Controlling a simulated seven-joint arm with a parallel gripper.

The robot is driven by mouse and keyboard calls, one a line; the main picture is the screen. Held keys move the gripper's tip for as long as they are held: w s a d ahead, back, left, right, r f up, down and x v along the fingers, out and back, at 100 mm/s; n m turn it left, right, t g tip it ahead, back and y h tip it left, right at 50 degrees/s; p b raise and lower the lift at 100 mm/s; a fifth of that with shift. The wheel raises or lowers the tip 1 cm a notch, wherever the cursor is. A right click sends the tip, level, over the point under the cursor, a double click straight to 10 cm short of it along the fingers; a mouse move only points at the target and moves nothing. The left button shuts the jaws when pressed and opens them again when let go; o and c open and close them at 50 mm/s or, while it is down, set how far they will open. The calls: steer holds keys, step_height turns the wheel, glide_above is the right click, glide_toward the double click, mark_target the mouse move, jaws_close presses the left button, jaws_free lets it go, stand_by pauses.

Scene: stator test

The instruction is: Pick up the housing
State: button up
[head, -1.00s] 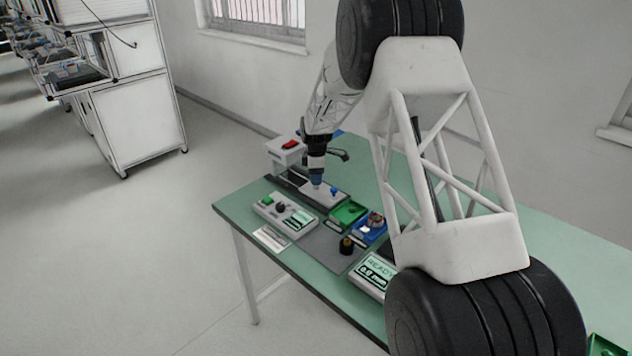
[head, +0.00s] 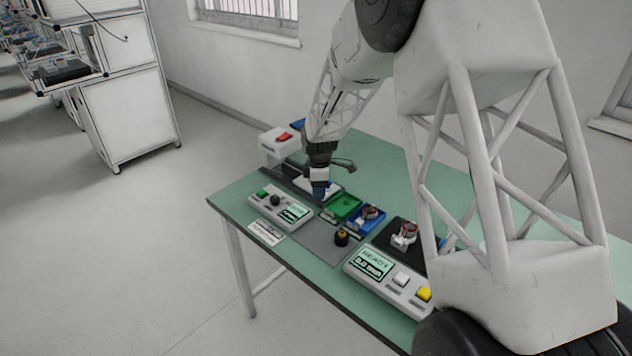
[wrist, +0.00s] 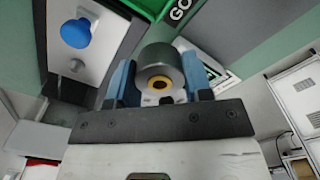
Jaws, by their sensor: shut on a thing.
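My gripper (wrist: 160,82) has blue fingers, and they are shut on a grey cylindrical housing (wrist: 157,60). The housing's open end faces the wrist camera and shows a brass-coloured ring around a dark hole. In the head view my gripper (head: 320,190) is over the back left of the green table, between the white plate and the green tray. The held housing is too small and hidden to make out there. In the wrist view a white plate (wrist: 98,42) with a blue knob (wrist: 76,33) is to the left of the fingers.
A green tray (head: 334,213) and a blue tray (head: 376,225) holding a copper-wound part are close by. A black cylinder with a yellow top (head: 342,237) stands on the grey mat (head: 312,239). Two button boxes line the front: knob box (head: 262,206) and READY display box (head: 412,298).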

steer(key=shift+s+d+r, duration=0.15)
steer(key=shift+s+d, duration=0.05)
steer(key=shift+s, duration=0.9)
steer(key=r, duration=0.1)
glide_above(346, 199)
steer(key=shift+s, duration=0.1)
stand_by(0.3)
steer(key=shift+f, duration=0.15)
steer(key=shift+f, duration=2.25)
steer(key=shift+f, duration=0.9)
